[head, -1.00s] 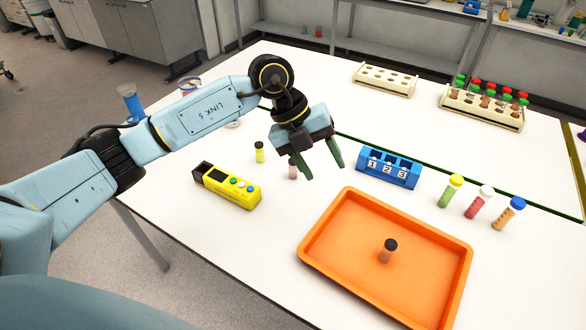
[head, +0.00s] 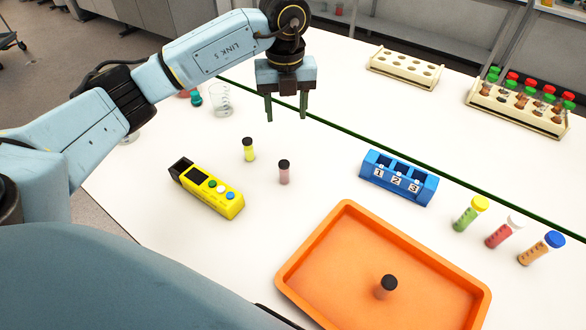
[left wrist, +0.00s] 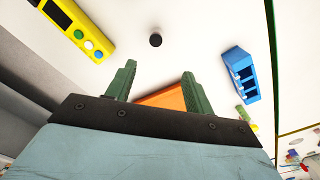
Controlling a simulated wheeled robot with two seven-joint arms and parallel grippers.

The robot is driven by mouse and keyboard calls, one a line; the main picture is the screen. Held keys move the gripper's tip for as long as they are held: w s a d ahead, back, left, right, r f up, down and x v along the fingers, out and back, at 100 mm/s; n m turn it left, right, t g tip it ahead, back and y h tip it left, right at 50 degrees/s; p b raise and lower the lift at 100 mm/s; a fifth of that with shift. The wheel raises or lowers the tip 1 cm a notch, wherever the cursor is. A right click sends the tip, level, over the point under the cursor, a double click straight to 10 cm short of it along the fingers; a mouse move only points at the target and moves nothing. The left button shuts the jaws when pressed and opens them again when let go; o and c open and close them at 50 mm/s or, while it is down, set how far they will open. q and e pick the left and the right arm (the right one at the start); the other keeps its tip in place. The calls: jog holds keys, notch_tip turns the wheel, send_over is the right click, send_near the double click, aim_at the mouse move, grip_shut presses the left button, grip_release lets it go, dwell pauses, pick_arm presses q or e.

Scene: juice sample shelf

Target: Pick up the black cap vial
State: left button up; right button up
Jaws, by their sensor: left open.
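Three black-capped vials show in the head view. One with yellow contents (head: 248,150) and one with pink contents (head: 284,173) stand on the white table. A third, with orange-brown contents (head: 386,288), stands in the orange tray (head: 303,262). My left gripper (head: 286,114) is open and empty, fingers pointing down, and appears above and beyond the two table vials. In the left wrist view, one black cap (left wrist: 155,40) shows ahead of the open fingers (left wrist: 158,74), apart from them; I cannot tell which vial it is. My right gripper is out of view.
A yellow device (head: 212,193) lies left of the pink vial. Two wooden racks stand at the back. A glass beaker (head: 220,100) is at the left.

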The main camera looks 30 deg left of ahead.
pick_arm(q)
jog(key=b, duration=0.4)
send_over(284, 163)
notch_tip(284, 163, down, 5)
jog(key=f, duration=0.8)
jog(key=shift+w+d+b, duration=0.2)
jog(key=shift+w+b, duration=0.1)
jog(key=shift+b, duration=0.05)
jog(key=shift+s+a+f, duration=0.15)
jog(key=shift+f, duration=1.3)
jog(key=shift+s+a+f, duration=0.1)
jog(key=shift+s+f, duration=0.05)
jog(key=shift+f, duration=1.3)
jog(key=c, duration=1.1)
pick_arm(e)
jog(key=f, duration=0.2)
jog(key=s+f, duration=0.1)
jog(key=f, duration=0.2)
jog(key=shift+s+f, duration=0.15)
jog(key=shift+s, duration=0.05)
